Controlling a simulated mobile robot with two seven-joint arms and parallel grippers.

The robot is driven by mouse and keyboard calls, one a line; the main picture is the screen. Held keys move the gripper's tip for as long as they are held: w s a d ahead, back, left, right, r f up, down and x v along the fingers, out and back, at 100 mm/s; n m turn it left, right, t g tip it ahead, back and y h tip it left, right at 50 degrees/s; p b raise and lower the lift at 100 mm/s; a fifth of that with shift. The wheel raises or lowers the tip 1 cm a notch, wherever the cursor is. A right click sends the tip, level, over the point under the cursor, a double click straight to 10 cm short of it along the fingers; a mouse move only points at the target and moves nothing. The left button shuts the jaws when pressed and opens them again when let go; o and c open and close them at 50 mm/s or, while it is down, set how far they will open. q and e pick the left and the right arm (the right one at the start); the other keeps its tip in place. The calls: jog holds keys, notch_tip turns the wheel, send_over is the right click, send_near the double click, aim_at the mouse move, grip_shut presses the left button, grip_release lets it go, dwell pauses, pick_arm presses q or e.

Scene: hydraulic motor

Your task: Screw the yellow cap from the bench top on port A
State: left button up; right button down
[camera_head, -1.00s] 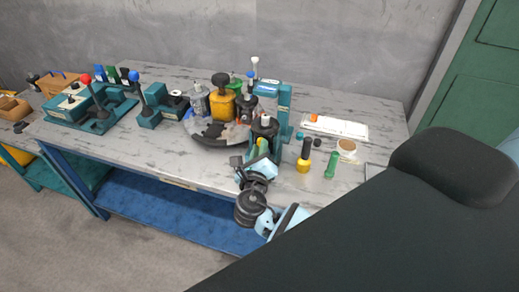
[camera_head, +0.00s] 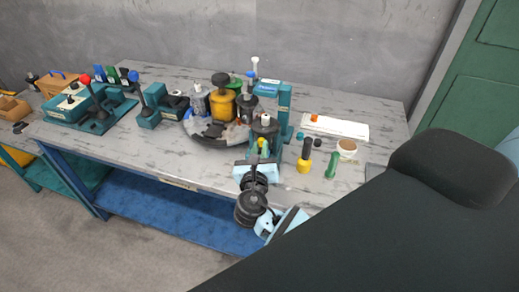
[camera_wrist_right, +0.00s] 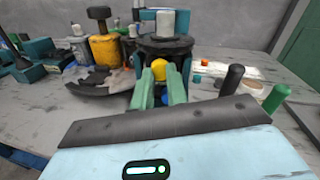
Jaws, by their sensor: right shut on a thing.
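My right gripper (camera_head: 262,153) reaches in from the front edge of the bench. In the right wrist view its two green fingers (camera_wrist_right: 161,88) are shut on the yellow cap (camera_wrist_right: 158,69). The cap also shows as a small yellow spot in the head view (camera_head: 264,142). The dark motor with a pale shaft (camera_wrist_right: 165,46) stands directly behind the cap; it is also in the head view (camera_head: 264,124). Port A is hidden, and I cannot tell whether the cap touches it. A blue round part (camera_wrist_right: 165,99) shows low between the fingers. My left gripper is out of view.
A teal upright stand (camera_head: 285,105) rises behind the motor. A black-and-yellow tool (camera_head: 305,158) and a green cylinder (camera_head: 332,165) stand to the right. A dark round tray (camera_head: 205,137) with other units is to the left. The front right bench top has free room.

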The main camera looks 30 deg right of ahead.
jog(key=m, duration=0.3)
jog(key=shift+f, duration=0.1)
jog(key=shift+m+b, duration=0.35)
jog(key=shift+m, duration=0.55)
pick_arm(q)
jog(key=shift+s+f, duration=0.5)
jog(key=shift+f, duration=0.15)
pick_arm(e)
jog(key=c, duration=1.5)
grip_release()
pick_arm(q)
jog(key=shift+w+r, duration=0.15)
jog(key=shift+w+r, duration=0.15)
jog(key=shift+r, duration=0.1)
